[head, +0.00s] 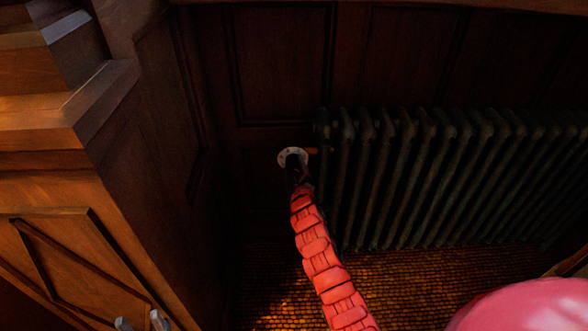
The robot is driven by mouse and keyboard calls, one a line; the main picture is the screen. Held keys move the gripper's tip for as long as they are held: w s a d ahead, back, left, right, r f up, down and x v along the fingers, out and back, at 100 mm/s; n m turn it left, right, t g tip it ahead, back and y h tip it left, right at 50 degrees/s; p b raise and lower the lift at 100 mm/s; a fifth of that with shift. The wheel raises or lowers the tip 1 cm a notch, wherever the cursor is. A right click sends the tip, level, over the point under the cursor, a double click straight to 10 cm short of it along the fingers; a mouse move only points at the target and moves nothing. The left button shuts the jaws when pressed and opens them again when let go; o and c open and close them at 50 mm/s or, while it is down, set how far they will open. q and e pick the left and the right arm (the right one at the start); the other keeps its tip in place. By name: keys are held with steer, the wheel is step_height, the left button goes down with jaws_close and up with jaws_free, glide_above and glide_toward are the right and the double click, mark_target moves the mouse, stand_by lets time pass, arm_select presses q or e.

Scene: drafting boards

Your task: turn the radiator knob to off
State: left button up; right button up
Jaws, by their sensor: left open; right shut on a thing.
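The radiator knob (293,155) is a pale round disc with small dark marks, at the left end of the dark radiator (430,175), near the wall. My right gripper (296,170) is dark, at the end of the red arm reaching up from the bottom. It is shut on the knob and covers its lower middle, so the knob's setting cannot be read. My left gripper (141,322) shows only as two grey fingertips at the bottom left edge. They are apart and empty, far from the knob.
A wooden cabinet (50,190) with stepped edges fills the left side. Dark panelled wall (285,60) stands behind the radiator. The small-tiled floor (265,290) is clear below the knob. A copper-coloured pipe (316,150) shows beside the knob.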

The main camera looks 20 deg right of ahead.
stand_by(0.4)
steer(key=o, duration=1.4)
steer(key=s, duration=0.5)
steer(key=s+a+r, duration=0.1)
steer(key=s, duration=0.5)
steer(key=s+a+p, duration=0.1)
steer(key=s, duration=0.5)
steer(key=shift+s+a+r, duration=0.15)
steer(key=shift+a, duration=0.05)
steer(key=shift+a, duration=0.1)
